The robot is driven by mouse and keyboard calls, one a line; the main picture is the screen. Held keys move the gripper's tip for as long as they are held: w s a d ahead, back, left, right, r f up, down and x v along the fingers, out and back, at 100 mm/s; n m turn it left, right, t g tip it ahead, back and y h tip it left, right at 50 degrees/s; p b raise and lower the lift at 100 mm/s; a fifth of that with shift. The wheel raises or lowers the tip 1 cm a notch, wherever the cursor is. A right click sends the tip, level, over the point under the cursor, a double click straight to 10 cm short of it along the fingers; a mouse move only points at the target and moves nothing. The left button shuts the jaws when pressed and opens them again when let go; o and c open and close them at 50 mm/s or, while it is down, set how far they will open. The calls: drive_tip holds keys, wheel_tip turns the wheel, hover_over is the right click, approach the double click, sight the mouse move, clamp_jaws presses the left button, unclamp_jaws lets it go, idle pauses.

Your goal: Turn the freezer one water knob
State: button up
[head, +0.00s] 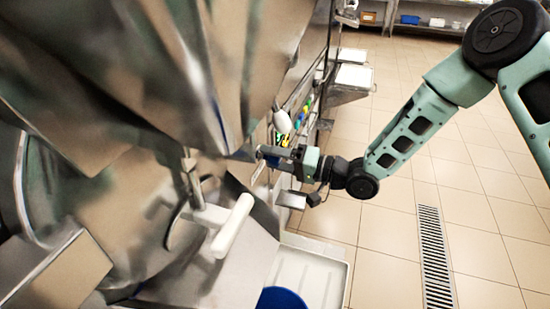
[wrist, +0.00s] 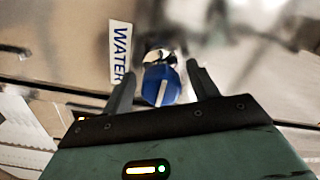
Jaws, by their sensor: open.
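The water knob (wrist: 161,86) is a blue round knob with a pale line across it. It sits beside a white label reading WATER (wrist: 121,53) in the wrist view. My gripper (wrist: 160,82) is open, with one dark finger on each side of the knob. I cannot tell whether either finger touches it. In the head view my gripper (head: 262,153) reaches left to the metal freezer front (head: 150,190); the knob is hard to make out there.
A white-handled lever (head: 232,226) sticks out from the freezer on the near side. A white tray (head: 318,277) and a blue round container (head: 282,298) are below. Coloured handles (head: 300,122) show behind my gripper. The tiled floor (head: 385,250) with a drain grate (head: 434,255) is clear at right.

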drive_tip(key=b+v, duration=0.1)
drive_tip(key=v, duration=1.6)
drive_tip(key=shift+d, duration=0.2)
drive_tip(key=s+a+r+n+h+p, duration=0.1)
drive_tip(key=a+r+n+h+p, duration=0.35)
drive_tip(key=h, duration=0.65)
drive_tip(key=s+d+r+n+g+h+p, duration=0.1)
drive_tip(key=s+r, duration=0.4)
drive_tip(key=s, duration=0.7)
drive_tip(key=s+d+r+n+g+h+p, duration=0.1)
drive_tip(key=s+r+g+h, duration=0.3)
drive_tip(key=s, duration=0.7)
drive_tip(key=shift+s+r+g, duration=0.4)
drive_tip(key=shift+r+g, duration=0.2)
drive_tip(key=shift+r, duration=0.05)
